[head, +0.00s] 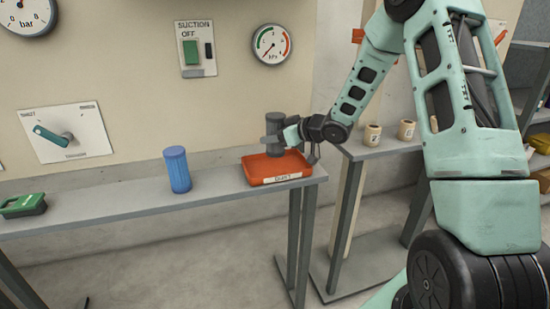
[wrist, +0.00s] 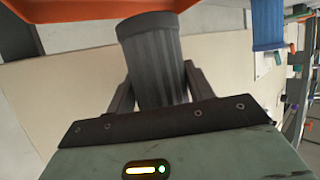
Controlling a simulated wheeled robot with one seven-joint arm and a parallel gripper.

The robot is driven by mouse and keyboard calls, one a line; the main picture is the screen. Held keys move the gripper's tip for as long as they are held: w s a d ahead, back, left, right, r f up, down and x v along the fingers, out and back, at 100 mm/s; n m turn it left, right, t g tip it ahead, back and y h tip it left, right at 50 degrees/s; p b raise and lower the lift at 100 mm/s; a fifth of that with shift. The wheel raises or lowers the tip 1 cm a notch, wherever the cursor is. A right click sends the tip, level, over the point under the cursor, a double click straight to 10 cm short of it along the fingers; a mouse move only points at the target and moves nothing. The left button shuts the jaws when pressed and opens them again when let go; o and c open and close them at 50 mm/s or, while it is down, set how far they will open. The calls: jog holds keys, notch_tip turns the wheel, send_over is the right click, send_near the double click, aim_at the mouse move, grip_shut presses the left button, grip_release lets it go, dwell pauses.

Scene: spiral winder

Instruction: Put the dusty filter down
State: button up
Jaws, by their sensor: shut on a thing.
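The dusty filter (head: 274,127) is a dark grey ribbed cylinder, upright above the orange tray labelled "DUSTY" (head: 249,175) in the head view. My gripper (head: 277,141) is shut around the filter from the right. In the wrist view the grey filter (wrist: 152,62) sits between the two fingers of my gripper (wrist: 157,85), with its end close to the orange tray (wrist: 75,10). I cannot tell whether the filter touches the tray's floor.
A blue ribbed filter (head: 177,170) stands on the grey shelf (head: 110,207) left of the tray. Cream spools (head: 372,135) stand on a bench at right. A gauge (head: 271,43) and a suction switch (head: 196,50) are on the wall behind.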

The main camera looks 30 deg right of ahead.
aim_at(275, 152)
jog(key=shift+f, duration=2.65)
jog(key=shift+f, duration=0.15)
jog(key=o, duration=1.1)
